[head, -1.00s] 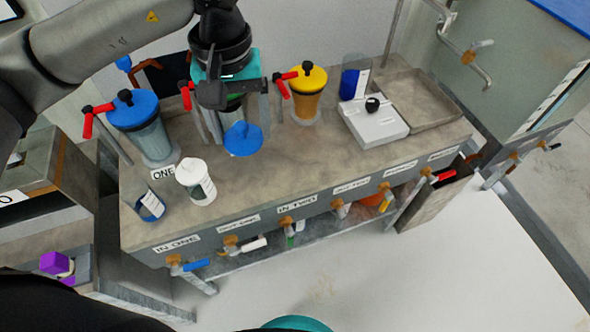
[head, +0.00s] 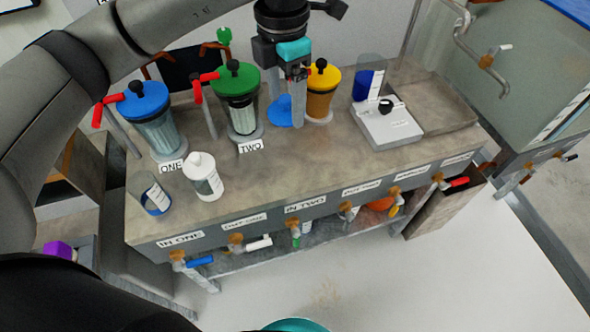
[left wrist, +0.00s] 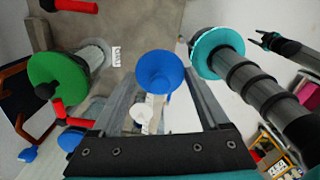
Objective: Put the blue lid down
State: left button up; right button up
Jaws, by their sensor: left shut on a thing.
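My left gripper (head: 285,102) points down over the grey bench (head: 265,175), between the green-lidded and yellow-lidded pumps. It is shut on the blue lid (head: 281,114), a small round lid partly hidden behind a finger. In the left wrist view the lid (left wrist: 160,72) sits between the finger ends as a blue disc. I cannot tell whether it touches the bench. My right gripper (left wrist: 262,40) shows small at the upper right of the left wrist view, its fingers apart and empty.
Pumps with blue (head: 143,99), green (head: 235,79) and yellow (head: 322,74) lids stand along the back. A white jar (head: 203,178) and a clear cup (head: 155,196) stand at front left. A white scale (head: 387,126) and tray (head: 440,108) are at right. The bench's front middle is clear.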

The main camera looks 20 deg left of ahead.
pick_arm(q)
jog(key=n, duration=0.2)
jog(key=w+n, duration=0.1)
jog(key=n, duration=0.3)
jog(key=shift+w+d+f, duration=0.2)
jog(key=shift+w, duration=0.1)
jog(key=n, duration=0.3)
jog(key=w+n, duration=0.1)
jog(key=n, duration=0.1)
jog(key=shift+d+f+n+b, duration=0.15)
jog(key=shift+f+n+b, duration=0.05)
jog(key=shift+n+b, duration=0.2)
jog(key=b, duration=0.2)
send_over(295, 170)
notch_tip(295, 170, down, 16)
jog(key=shift+r, duration=0.1)
notch_tip(295, 170, down, 4)
jog(key=shift+f+b, duration=0.1)
jog(key=shift+b, duration=0.5)
jog(key=shift+f, duration=0.1)
jog(key=o, duration=0.9)
jog(key=shift+o, duration=1.3)
